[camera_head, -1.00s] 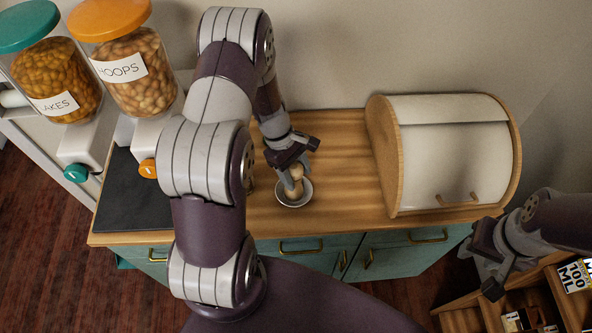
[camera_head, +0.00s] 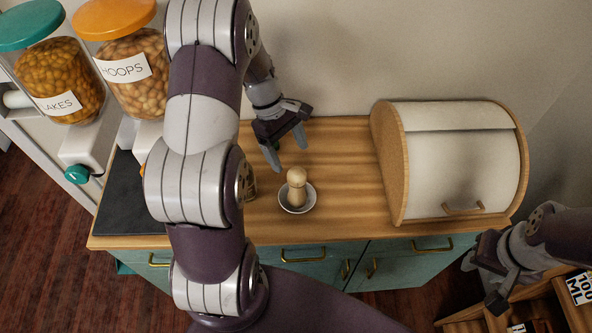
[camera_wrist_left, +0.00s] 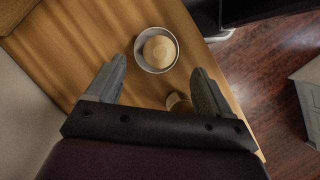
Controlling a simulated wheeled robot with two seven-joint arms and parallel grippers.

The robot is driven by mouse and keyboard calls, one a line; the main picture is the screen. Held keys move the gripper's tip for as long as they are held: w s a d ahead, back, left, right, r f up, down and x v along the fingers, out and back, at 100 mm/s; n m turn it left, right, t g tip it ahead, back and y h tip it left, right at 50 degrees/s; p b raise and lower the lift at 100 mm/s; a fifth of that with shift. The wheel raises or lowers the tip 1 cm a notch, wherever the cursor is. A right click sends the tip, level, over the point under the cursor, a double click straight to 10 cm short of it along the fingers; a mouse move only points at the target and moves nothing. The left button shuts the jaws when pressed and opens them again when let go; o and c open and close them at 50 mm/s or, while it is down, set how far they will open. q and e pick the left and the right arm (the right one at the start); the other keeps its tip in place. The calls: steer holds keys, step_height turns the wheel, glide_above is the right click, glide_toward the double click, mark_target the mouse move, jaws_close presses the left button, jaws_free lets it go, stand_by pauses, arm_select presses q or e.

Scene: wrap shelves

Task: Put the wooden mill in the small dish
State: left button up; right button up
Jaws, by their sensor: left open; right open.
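The wooden mill (camera_head: 296,186) is pale wood with a round knob on top. It stands upright in the small dish (camera_head: 285,205), a white round bowl on the wooden counter. In the left wrist view the mill (camera_wrist_left: 159,51) shows from above inside the dish (camera_wrist_left: 142,63). My left gripper (camera_head: 288,157) is open and empty, above and behind the mill, apart from it. Its two fingers also show in the left wrist view (camera_wrist_left: 160,85). My right gripper (camera_head: 484,285) is open and empty at the right, beyond the counter's front edge.
A bread bin (camera_head: 458,165) stands on the counter's right. Cereal dispensers (camera_head: 133,75) stand at the left beside a dark slab (camera_head: 125,200). A small jar (camera_head: 250,187) is partly hidden behind my left arm. Wooden shelves (camera_head: 535,310) are at the lower right.

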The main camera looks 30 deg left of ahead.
arm_select(q)
steer(key=s+d+r+m+t+y, duration=0.1)
steer(key=s+d+r+m+y, duration=0.1)
steer(key=m, duration=0.5)
steer(key=s+d+r+m+t+y, duration=0.1)
steer(key=s+d+r+m+y, duration=0.1)
steer(key=s+d+m, duration=0.4)
steer(key=shift+s+d+r+m+p, duration=0.15)
steer(key=shift+s+r+m+p, duration=0.2)
steer(key=shift+s+r+m, duration=0.7)
